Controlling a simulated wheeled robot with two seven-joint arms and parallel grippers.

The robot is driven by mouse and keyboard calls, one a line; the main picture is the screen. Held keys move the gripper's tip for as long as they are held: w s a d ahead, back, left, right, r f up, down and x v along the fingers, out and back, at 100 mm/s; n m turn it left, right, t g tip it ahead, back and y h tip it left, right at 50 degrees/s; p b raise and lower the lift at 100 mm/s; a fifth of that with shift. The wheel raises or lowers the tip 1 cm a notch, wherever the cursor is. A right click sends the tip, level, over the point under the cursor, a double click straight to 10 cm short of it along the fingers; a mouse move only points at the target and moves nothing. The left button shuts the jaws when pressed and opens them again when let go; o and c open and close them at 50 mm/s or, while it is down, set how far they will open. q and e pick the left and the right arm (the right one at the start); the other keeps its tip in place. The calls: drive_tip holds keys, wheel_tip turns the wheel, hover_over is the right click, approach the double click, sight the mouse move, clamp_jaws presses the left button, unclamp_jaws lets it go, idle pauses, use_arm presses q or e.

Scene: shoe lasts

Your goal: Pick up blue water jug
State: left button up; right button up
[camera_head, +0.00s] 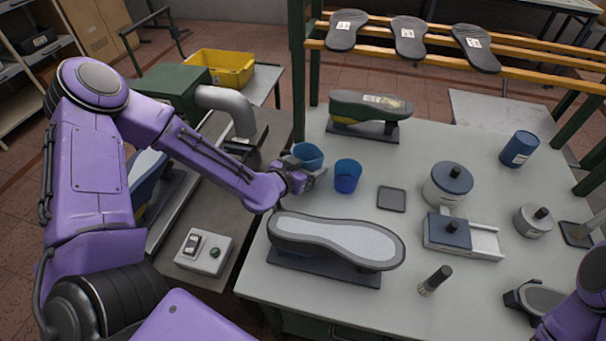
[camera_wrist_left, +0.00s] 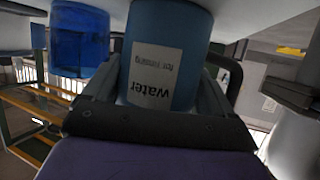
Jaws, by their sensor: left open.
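The blue water jug (camera_head: 308,155) stands on the grey table near its left edge. In the left wrist view the jug (camera_wrist_left: 168,50) shows upside down, with a white label reading "water". My left gripper (camera_head: 303,176) is at the jug, its fingers (camera_wrist_left: 160,88) open on either side of it. I cannot tell whether either finger touches the jug. The jug's near side is partly hidden by the gripper in the head view. My right arm shows at the lower right corner; its jaw state is unclear.
A translucent blue cup (camera_head: 347,177) stands close to the right of the jug. A large shoe last (camera_head: 335,243) lies in front, another (camera_head: 370,108) behind. A small dark tray (camera_head: 391,199) and lidded pot (camera_head: 448,184) are farther right.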

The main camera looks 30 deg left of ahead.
use_arm(q)
drive_tip(key=shift+r, duration=0.15)
drive_tip(key=c, duration=0.9)
drive_tip(key=shift+o, duration=0.2)
